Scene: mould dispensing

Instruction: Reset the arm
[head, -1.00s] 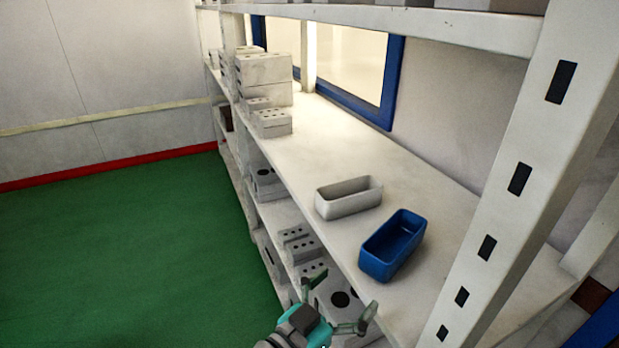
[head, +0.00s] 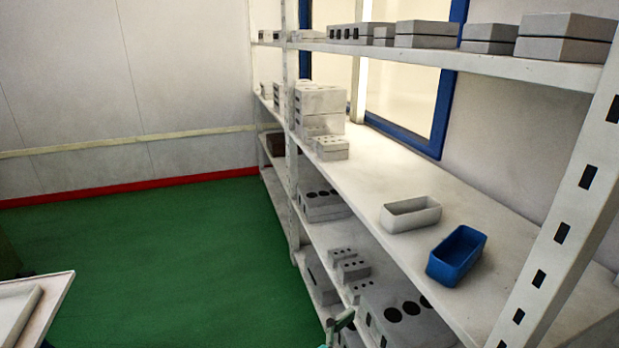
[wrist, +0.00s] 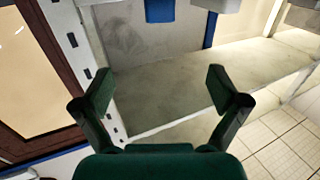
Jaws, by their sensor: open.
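My gripper (wrist: 160,92) is open in the wrist view, with its two dark green fingers spread and nothing between them. Behind the fingers is a pale shelf surface. In the head view only a small teal part of the gripper shows at the bottom edge, in front of the shelf; the rest is cut off.
A white bin (head: 411,214) and a blue bin (head: 456,256) stand on the middle board of the rack (head: 370,178). Grey mould blocks (head: 320,104) fill other boards. A white table edge (head: 45,310) is at lower left. The green floor (head: 150,250) is clear.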

